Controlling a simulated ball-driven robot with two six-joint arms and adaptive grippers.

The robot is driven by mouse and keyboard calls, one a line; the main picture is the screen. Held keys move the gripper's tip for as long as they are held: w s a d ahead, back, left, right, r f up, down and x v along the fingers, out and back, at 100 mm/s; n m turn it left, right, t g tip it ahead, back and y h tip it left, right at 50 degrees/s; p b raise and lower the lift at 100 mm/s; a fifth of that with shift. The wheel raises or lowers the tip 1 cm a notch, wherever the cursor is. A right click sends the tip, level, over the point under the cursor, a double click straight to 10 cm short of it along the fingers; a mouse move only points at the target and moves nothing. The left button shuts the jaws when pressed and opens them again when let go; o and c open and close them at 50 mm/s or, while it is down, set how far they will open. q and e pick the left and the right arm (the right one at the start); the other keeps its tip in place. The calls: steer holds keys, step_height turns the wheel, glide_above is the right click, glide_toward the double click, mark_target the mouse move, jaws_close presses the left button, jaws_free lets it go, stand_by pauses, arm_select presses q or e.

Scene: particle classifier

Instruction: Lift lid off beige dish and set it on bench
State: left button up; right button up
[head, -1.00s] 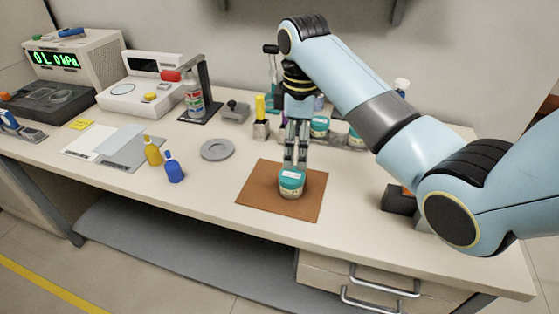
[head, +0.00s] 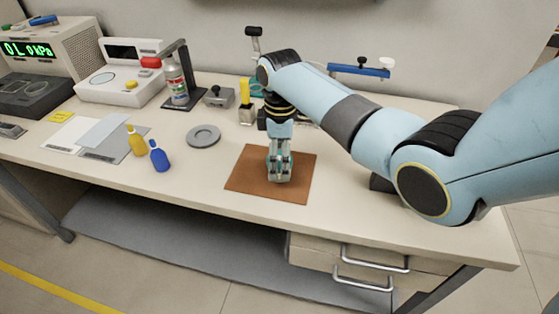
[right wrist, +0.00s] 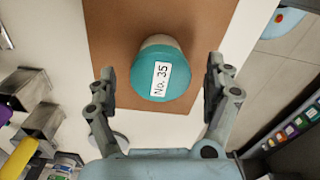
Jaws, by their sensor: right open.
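The beige dish (right wrist: 160,41) wears a teal lid (right wrist: 150,84) with a white label reading "No. 35". It sits on a brown mat (right wrist: 110,40). In the right wrist view the lid lies between the two fingers of my right gripper (right wrist: 161,84), with a gap on each side. The right gripper is open. In the head view the right gripper (head: 280,178) points down over the brown mat (head: 245,178), and it mostly hides the dish and lid. My left gripper is not in view.
A grey round disc (head: 203,136) lies on the bench (head: 190,178) left of the mat. A yellow bottle (head: 136,142) and a blue bottle (head: 159,157) stand further left. A spray bottle stand (head: 184,85) is behind. Bare bench lies between the disc and mat.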

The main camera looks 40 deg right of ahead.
steer(key=c, duration=1.2)
steer(key=shift+o, duration=0.2)
